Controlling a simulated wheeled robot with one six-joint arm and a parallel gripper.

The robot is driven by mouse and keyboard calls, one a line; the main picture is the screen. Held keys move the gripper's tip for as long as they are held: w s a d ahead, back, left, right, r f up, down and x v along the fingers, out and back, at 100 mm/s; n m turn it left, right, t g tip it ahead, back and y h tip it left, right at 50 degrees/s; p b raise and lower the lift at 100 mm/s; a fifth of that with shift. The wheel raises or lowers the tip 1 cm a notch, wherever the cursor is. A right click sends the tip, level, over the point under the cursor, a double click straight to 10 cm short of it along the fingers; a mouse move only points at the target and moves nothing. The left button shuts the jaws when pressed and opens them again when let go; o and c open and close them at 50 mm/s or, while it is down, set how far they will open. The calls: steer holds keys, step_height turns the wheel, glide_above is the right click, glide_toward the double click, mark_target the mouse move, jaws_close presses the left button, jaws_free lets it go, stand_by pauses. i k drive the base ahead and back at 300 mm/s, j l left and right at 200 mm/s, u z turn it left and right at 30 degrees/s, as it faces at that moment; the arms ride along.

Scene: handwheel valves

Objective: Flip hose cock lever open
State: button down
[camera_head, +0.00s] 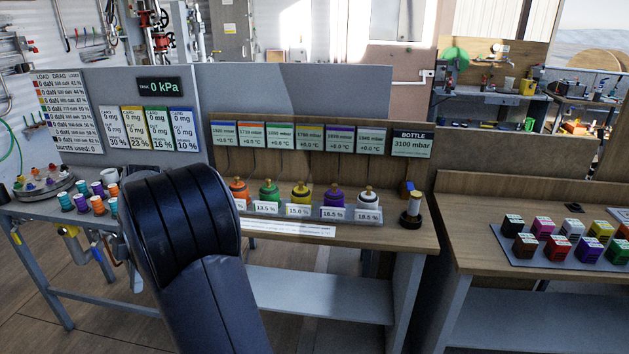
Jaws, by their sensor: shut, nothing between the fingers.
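I cannot make out a hose cock lever with certainty. A small yellow fitting (98,227) shows under the left bench's front edge, partly behind my arm, and its kind is too small to tell. Red valves and pipework (160,42) stand far back at the upper left, also too small to tell as a hose cock. My dark arm link rises in front of the left bench and hides part of it. My gripper does not show in this view.
The middle bench (395,238) holds a rack of several coloured bottles (300,195) and a black stand with a pale top (411,210). The left bench (40,208) carries several coloured spools (82,203). The right bench (460,225) holds small coloured blocks (544,228). Wooden floor shows at lower left.

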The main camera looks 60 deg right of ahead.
mark_target(410, 186)
steer(key=z, duration=0.6)
steer(key=i+l+z, duration=0.15)
steer(key=l+z, duration=0.3)
steer(key=i+l+z, duration=0.25)
steer(key=l+z, duration=0.15)
steer(key=i+l+z, duration=0.3)
steer(key=z, duration=0.15)
steer(key=i+l, duration=0.4)
steer(key=l, duration=0.1)
